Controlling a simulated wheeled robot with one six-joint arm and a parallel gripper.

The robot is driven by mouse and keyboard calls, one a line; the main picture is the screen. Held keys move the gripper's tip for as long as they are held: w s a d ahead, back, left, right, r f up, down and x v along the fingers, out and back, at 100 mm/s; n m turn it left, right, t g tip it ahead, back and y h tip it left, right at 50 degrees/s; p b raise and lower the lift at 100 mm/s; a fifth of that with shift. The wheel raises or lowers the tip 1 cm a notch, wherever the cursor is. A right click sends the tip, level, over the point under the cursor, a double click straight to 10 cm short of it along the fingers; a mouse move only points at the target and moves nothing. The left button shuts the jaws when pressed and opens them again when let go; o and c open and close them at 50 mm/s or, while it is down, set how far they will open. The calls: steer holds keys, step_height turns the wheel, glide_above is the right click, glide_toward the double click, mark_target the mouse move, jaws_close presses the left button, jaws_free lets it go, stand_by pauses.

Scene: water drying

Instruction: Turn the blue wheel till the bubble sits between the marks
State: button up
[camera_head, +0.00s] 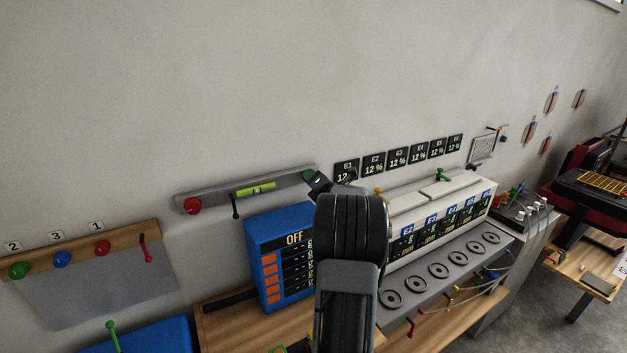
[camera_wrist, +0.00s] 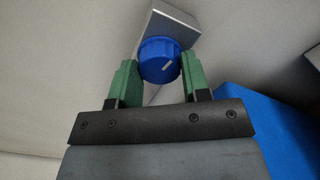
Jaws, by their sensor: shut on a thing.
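The blue wheel (camera_wrist: 160,60) sits on the end of a grey bar, with a white mark on its face. My gripper (camera_wrist: 160,72) has its green fingers on either side of the wheel, shut on it. In the head view my gripper (camera_head: 314,180) is at the right end of the grey bar (camera_head: 215,193), and the wheel is hidden behind it. The yellow-green level vial (camera_head: 256,189) is at the middle of the bar. Its bubble and marks are too small to tell apart. A red knob (camera_head: 193,205) is at the bar's left end.
A blue box with an OFF display (camera_head: 294,239) stands below the bar. A small black lever (camera_head: 235,206) hangs by the vial. A white machine (camera_head: 440,205) with several displays stands right of my arm. A wooden rail with coloured knobs (camera_head: 62,259) is at left.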

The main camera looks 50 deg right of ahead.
stand_by(0.3)
steer(key=o, duration=0.9)
steer(key=shift+o, duration=0.2)
steer(key=shift+s, duration=0.15)
steer(key=b+v, duration=0.3)
steer(key=v, duration=1)
steer(key=shift+s, duration=0.3)
